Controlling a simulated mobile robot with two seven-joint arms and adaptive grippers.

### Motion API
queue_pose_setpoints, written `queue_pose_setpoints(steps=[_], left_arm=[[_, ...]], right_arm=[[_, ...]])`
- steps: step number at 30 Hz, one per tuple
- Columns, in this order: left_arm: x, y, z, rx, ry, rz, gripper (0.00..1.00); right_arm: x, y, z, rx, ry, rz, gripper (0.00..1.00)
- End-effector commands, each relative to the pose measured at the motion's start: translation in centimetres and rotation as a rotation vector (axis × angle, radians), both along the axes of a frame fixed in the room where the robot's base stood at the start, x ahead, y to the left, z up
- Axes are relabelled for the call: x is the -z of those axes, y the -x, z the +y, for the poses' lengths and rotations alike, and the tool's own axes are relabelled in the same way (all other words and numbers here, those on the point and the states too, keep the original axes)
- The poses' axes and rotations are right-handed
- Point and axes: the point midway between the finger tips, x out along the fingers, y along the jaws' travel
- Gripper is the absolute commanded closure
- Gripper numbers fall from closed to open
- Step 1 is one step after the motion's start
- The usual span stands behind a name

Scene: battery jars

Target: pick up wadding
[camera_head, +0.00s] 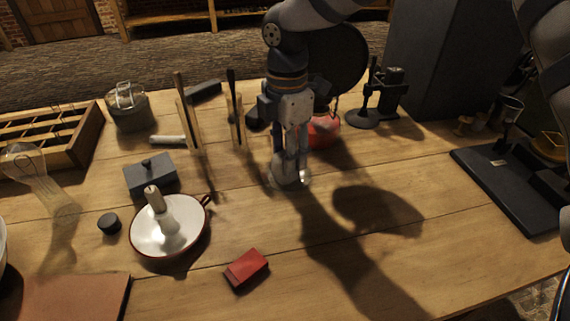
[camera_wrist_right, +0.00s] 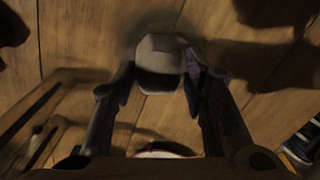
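My right gripper (camera_head: 290,172) points down at the middle of the table. A small, pale grey, rounded piece, which looks like the wadding, lies between its fingertips in the right wrist view (camera_wrist_right: 160,62). The fingers stand close on both sides of it; whether they press on it I cannot tell. In the head view the fingers mostly hide the pale piece. My left gripper is not in view.
A red pot (camera_head: 322,132) stands close behind the gripper. Upright wooden stands (camera_head: 238,125) are to its left. A white pan (camera_head: 153,238), a grey lidded box (camera_head: 150,175) and a red box (camera_head: 246,269) lie nearer. A black tray (camera_head: 505,180) is at right. The front right tabletop is clear.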

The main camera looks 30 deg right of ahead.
Motion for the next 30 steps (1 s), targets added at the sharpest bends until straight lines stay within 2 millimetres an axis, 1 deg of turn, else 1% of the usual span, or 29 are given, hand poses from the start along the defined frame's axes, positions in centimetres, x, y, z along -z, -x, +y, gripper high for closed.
queue_pose_setpoints(steps=[1, 3, 7, 12, 13, 15, 26, 29, 30], left_arm=[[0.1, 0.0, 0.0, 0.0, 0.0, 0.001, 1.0], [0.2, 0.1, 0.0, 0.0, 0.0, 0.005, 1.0], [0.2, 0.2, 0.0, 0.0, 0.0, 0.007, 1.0], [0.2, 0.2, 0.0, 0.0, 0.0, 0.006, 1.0], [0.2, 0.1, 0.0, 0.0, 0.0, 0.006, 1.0], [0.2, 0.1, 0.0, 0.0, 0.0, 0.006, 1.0], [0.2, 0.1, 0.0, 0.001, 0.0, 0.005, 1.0], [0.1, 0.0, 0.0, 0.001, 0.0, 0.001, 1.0], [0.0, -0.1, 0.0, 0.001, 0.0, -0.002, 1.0]], right_arm=[[1.1, 0.1, 0.0, 0.0, 0.001, 0.005, 0.6], [2.4, 0.1, 0.0, 0.0, 0.001, 0.004, 0.6], [3.5, 0.1, 0.1, -0.001, 0.0, 0.0, 0.6], [3.4, 0.1, 0.0, -0.001, 0.001, -0.002, 0.6], [3.4, 0.1, 0.0, -0.001, 0.001, -0.002, 0.65], [3.4, 0.1, 0.0, -0.001, 0.001, -0.002, 0.8], [3.2, 0.0, 0.0, -0.001, 0.0, -0.003, 0.8], [2.2, 0.0, 0.0, 0.0, 0.0, -0.006, 0.8], [1.6, -0.1, 0.0, 0.0, 0.0, -0.007, 0.8]])
